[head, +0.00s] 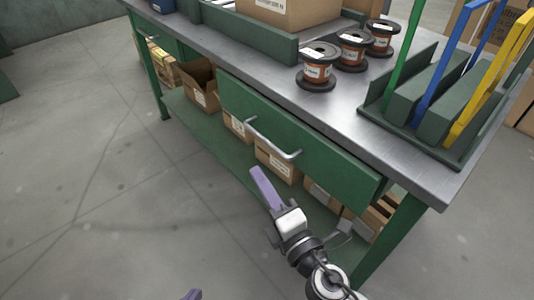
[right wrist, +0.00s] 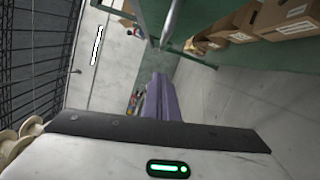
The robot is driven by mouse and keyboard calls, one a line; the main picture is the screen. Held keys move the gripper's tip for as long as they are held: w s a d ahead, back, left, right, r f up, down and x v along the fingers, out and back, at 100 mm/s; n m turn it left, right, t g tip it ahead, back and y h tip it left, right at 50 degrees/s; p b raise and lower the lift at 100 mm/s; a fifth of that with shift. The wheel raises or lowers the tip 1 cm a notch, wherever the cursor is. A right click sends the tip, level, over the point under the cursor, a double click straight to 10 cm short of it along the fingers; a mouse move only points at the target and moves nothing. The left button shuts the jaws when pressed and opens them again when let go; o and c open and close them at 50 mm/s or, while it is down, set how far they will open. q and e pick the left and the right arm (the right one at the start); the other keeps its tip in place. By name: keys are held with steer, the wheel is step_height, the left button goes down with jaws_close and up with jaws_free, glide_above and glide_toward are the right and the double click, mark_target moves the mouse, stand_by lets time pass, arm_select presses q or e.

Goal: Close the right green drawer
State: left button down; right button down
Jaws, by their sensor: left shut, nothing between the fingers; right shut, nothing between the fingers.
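The right green drawer (head: 310,140) is under the workbench top, with a grey bar handle (head: 272,140) on its front. Its front lies close under the bench edge and no interior shows; I cannot tell whether a small gap is left. My right gripper (head: 264,187) is shut and empty, below and in front of the handle, apart from it. Its purple fingers also show together in the right wrist view (right wrist: 160,98), with a grey bar (right wrist: 172,22) beyond them. Only a purple tip of my left gripper (head: 192,295) shows at the bottom edge of the head view.
The metal bench top (head: 345,105) holds copper spools (head: 317,68) and a green rack (head: 415,130) with coloured uprights. Cardboard boxes (head: 277,160) stand on the lower shelf (head: 205,140). A green bench leg (head: 390,240) stands at right. The floor (head: 100,190) at left is clear.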

steer(key=w+d, duration=0.1)
steer(key=w, duration=0.5)
steer(key=shift+d+r+p, duration=0.35)
steer(key=shift+r+p, duration=0.05)
steer(key=shift+r, duration=0.05)
